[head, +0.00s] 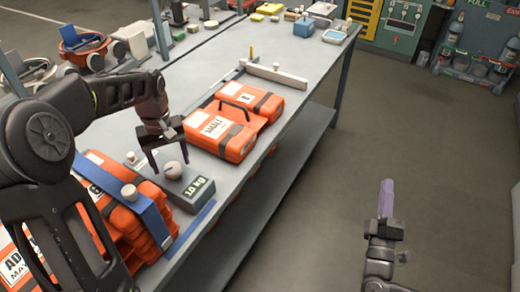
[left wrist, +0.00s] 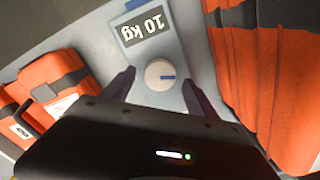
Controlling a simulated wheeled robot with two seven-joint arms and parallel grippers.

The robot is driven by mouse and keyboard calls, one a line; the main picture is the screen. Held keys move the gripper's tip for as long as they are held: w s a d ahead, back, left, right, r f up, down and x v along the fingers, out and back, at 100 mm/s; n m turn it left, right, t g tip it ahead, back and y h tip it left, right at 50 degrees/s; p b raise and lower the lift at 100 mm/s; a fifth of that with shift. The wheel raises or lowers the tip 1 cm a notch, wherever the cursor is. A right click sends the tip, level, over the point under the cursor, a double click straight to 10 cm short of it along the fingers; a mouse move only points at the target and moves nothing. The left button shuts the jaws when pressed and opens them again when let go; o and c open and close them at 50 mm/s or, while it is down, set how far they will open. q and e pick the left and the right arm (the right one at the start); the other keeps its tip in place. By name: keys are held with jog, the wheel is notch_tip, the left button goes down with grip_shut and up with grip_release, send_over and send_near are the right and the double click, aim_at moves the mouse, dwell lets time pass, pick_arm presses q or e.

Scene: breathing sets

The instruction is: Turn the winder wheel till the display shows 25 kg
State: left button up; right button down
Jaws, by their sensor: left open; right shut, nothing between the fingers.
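The winder wheel (head: 172,169) is a small pale round knob on top of a grey box (head: 195,187) on the bench. The display (head: 196,187) on the box reads 10 kg. In the left wrist view the wheel (left wrist: 159,74) has a blue mark pointing right, and the display (left wrist: 143,27) appears upside down. My left gripper (head: 165,164) is open above the box, its fingers on either side of the wheel, with gaps visible in the wrist view. My right gripper (head: 386,205) is shut and empty, out over the floor to the right.
Orange cases with a blue strap (head: 150,212) stand left of the box. Orange cases (head: 215,138) labelled ADULT lie on the bench behind it. A white bar (head: 276,76) lies further back. The floor (head: 350,150) right of the bench is clear.

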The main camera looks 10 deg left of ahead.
pick_arm(q)
jog(key=shift+f, duration=0.75)
jog(key=shift+c, duration=0.5)
jog(key=c, duration=1.3)
jog(key=shift+o, duration=0.2)
jog(key=shift+m, duration=0.4)
jog(key=m+b, duration=0.1)
jog(key=m, duration=1)
